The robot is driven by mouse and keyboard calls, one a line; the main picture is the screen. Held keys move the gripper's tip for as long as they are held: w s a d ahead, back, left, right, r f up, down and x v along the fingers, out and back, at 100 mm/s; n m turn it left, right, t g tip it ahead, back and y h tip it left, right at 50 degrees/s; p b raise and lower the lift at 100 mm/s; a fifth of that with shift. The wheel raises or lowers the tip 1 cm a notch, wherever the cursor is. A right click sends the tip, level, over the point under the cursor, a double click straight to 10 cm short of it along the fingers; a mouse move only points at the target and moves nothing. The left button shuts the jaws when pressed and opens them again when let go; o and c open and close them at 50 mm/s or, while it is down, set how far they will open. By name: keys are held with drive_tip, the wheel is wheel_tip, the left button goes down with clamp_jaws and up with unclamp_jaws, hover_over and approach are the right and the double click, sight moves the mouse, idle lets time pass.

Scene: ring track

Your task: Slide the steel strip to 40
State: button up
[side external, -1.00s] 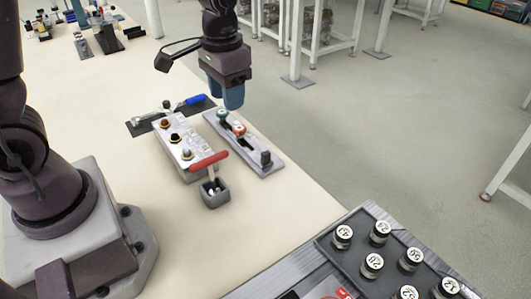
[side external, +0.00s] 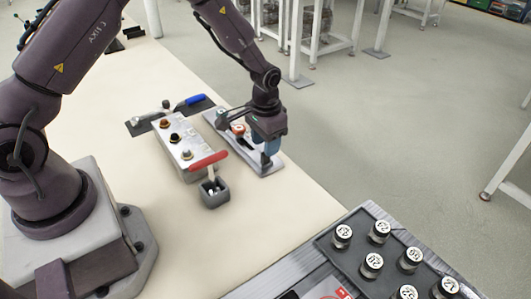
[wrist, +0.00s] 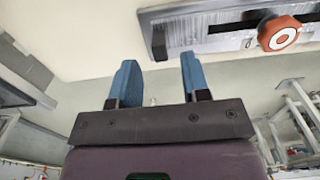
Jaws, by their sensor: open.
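A long steel strip (side external: 271,167) with a dark slot lies on the bench near its right edge. A red-orange knob (side external: 238,130) sits on it, and a dark upright block stands at its near end. In the wrist view the strip (wrist: 190,32) runs across the top right, with the orange knob (wrist: 279,34) over the slot and the dark block (wrist: 159,43) at the left. My gripper (side external: 268,150) points down at the block's end of the strip. Its blue fingers are apart and empty in the wrist view (wrist: 158,75), with the block just beyond the gap between them. No scale reading is legible.
A grey box with several knobs (side external: 181,145) stands left of the strip. A red-handled lever on a grey base (side external: 215,194) is in front. A dark tray (side external: 390,247) of numbered round caps is at the lower right. Bare bench lies between.

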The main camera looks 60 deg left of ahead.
drive_tip(key=shift+f, duration=1.95)
clamp_jaws()
